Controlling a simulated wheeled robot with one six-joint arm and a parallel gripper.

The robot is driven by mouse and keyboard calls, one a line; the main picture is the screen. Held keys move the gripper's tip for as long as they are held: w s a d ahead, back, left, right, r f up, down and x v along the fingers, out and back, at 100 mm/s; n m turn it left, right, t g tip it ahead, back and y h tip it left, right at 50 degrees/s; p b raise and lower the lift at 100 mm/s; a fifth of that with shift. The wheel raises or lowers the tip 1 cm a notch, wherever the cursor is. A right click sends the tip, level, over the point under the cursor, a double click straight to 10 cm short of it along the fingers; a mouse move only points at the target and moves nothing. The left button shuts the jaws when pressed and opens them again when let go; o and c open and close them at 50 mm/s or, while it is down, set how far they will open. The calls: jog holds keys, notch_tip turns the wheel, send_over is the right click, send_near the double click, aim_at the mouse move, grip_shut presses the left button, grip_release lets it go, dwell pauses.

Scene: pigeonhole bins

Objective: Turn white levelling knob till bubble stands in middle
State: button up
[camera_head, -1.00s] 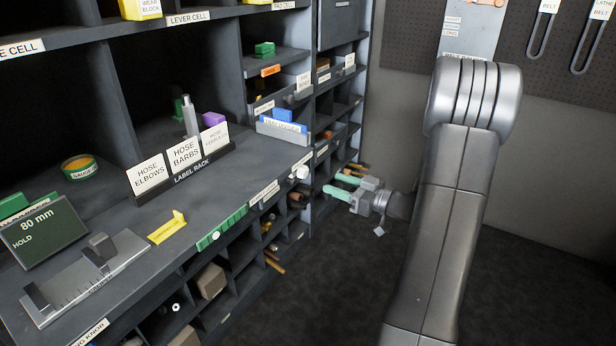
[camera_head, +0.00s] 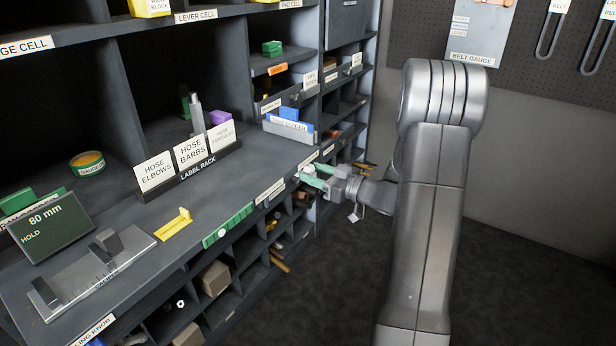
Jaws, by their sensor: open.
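A white knob (camera_head: 308,169) sits on the front edge of the bench, at its far right end. My gripper (camera_head: 314,175) is open, with its green fingertips close around or beside this knob. I cannot tell whether they touch it. A green level strip (camera_head: 236,221) lies along the front edge, nearer to me. A pale round spot (camera_head: 221,233), seemingly the bubble, shows toward its near left end, away from the middle.
A label rack (camera_head: 190,172), a yellow piece (camera_head: 174,223), a gauge with a display (camera_head: 46,226) and a metal slide fixture (camera_head: 95,270) stand on the bench. Filled pigeonholes lie below the front edge. The floor at right is clear.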

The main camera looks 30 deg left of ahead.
jog(key=shift+a, duration=0.1)
dwell(0.4)
jog(key=shift+d+b, duration=0.25)
jog(key=shift+b, duration=0.05)
jog(key=d+b, duration=0.1)
jog(key=d, duration=0.1)
jog(key=d+b, duration=0.1)
jog(key=b, duration=0.1)
jog(key=d+b, duration=0.1)
jog(key=d, duration=0.1)
jog(key=shift+s+d+b, duration=0.25)
jog(key=shift+d+b, duration=0.05)
jog(key=shift+b, duration=0.05)
jog(key=s+d+p, duration=0.1)
jog(key=d, duration=1.2)
jog(key=shift+d, duration=0.4)
jog(key=shift+a, duration=0.1)
